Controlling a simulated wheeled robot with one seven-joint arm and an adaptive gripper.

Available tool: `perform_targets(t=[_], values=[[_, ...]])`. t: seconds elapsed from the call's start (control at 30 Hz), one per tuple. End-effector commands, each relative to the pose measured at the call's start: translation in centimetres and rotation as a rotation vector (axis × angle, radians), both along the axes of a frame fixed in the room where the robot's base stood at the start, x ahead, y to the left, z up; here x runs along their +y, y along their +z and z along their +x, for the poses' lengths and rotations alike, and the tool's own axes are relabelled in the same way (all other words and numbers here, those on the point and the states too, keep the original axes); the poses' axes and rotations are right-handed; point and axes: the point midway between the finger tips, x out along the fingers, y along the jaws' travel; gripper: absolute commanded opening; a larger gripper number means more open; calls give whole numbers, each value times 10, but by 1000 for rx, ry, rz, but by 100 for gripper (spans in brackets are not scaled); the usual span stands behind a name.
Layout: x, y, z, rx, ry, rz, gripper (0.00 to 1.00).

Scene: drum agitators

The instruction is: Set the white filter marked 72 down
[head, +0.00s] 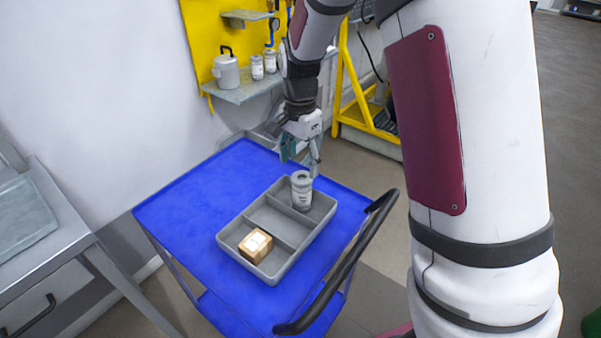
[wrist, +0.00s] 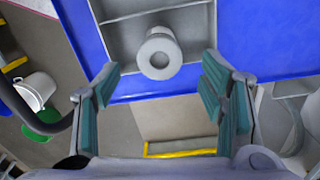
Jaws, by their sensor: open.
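A white cylindrical filter (head: 301,191) with a narrower top stands upright in the far compartment of a grey divided tray (head: 230,240). Its marking is too small to read. In the wrist view the filter (wrist: 160,53) shows its round top with a central hole, ahead of my fingers and between their lines. My gripper (head: 302,155) is above and just behind the filter in the head view. Its green-padded fingers are spread wide with nothing between them, as the wrist view shows (wrist: 168,92).
The tray sits on a blue cart (head: 180,205) with a black handle (head: 345,265). A small brown box (head: 256,246) lies in the near compartment; the middle one is empty. A grey shelf (head: 245,90) behind holds a white pot and two white containers. A grey table (head: 50,240) stands left.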

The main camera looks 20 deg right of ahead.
Motion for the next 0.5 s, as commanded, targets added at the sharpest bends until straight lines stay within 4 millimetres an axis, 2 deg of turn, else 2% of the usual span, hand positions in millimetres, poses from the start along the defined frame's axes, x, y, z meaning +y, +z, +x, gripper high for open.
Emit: perform_targets(t=[0.27,0.37,0.5], values=[[0,15,-3,-7,16,3,64],[0,34,-15,-27,71,12,64],[0,78,-47,-77,214,24,64]])
